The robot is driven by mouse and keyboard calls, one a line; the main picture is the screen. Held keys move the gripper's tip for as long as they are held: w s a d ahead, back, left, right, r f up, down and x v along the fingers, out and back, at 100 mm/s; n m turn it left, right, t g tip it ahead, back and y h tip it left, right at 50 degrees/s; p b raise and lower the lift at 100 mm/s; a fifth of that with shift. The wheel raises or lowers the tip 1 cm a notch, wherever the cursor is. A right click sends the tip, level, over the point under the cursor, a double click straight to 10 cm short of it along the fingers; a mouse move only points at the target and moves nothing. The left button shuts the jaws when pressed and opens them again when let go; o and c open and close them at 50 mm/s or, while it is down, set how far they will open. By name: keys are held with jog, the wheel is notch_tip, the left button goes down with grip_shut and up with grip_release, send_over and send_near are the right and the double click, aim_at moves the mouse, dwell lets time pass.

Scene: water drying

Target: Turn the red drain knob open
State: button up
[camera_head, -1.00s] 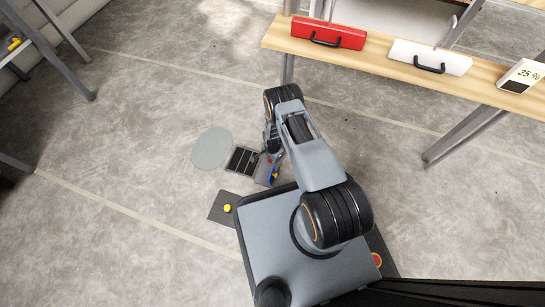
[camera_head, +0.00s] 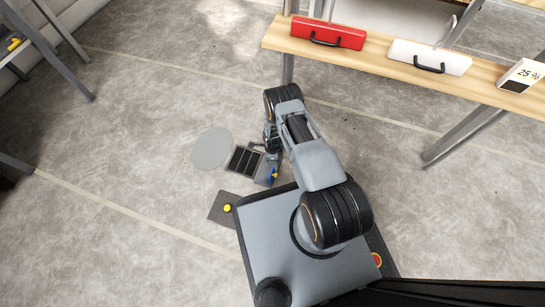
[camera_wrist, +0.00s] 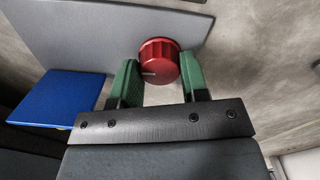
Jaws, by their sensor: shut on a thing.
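The red drain knob (camera_wrist: 158,61) is round with a ribbed side, on a grey panel (camera_wrist: 75,32) in the wrist view. A short white mark on its face lies nearly level, toward the lower left. My gripper (camera_wrist: 161,72) has its green fingers shut on the knob, one on each side. In the head view my gripper (camera_head: 271,150) is low near the floor, beside the grey panel (camera_head: 262,174), and the knob is hidden there.
A blue block (camera_wrist: 58,98) is left of the knob in the wrist view. A dark grate (camera_head: 244,161) and a round grey disc (camera_head: 211,148) lie on the floor. A yellow button (camera_head: 227,208) is nearby. A wooden bench (camera_head: 390,65) holds red and white cases.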

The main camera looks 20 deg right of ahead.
jog(key=shift+s+m, duration=0.15)
jog(key=shift+m, duration=0.25)
dwell(0.3)
jog(key=o, duration=0.9)
jog(key=shift+o, duration=0.2)
notch_tip(320, 180, up, 14)
jog(key=p, duration=0.6)
jog(key=shift+p, duration=0.3)
jog(key=shift+f, duration=0.15)
